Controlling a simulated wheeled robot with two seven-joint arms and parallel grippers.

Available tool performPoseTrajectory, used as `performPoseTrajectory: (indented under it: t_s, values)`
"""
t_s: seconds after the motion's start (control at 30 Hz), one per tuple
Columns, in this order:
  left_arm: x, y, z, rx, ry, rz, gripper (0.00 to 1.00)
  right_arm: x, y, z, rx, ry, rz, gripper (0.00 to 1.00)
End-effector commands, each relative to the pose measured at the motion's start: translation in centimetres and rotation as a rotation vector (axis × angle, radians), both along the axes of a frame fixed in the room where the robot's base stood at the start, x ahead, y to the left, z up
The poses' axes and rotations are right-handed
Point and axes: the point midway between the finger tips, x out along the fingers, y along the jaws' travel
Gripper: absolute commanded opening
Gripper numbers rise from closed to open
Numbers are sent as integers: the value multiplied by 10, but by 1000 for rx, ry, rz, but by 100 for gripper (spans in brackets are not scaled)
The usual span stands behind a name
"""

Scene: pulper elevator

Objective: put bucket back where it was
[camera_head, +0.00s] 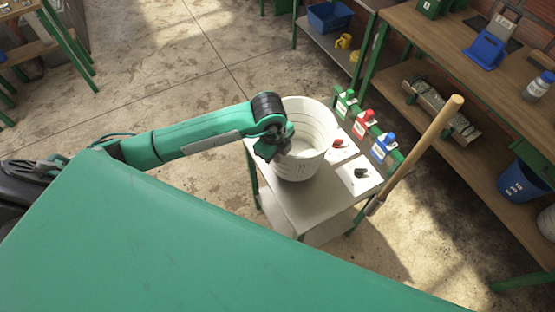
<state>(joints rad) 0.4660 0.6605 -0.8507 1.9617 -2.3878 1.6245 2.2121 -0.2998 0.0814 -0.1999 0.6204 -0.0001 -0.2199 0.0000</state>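A white bucket (310,120) stands upright on a small grey metal table (306,205), near its far left corner. My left arm comes in from the left, and my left gripper (276,148) is at the bucket's near left rim. The dark fingers overlap the rim in the picture. They are too small and too much hidden to tell whether they are closed on it. The bucket's inside looks empty. My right gripper does not show.
White cards with a red item (338,142) and a black item (360,173) lie right of the bucket. Green, red and blue bottles (383,146) line the table's right edge. A wooden handle (422,145) rises at the right corner. Workbench shelves (470,75) stand right; open floor lies left.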

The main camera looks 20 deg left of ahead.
Motion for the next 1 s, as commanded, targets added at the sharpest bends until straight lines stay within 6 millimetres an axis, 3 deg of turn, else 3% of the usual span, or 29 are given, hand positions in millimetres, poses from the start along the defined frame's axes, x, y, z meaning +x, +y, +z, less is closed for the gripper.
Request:
performPoseTrajectory:
  t_s: [0.4,0.77,0.9,1.0]
  values:
    - [0,0,-46,0,0,-1,0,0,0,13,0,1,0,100]
    - [0,0,-51,-1,-1,-1,0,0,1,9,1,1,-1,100]
    - [0,0,-51,0,0,-1,24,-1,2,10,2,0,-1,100]
    - [0,0,-51,0,0,-1,24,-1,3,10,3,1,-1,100]
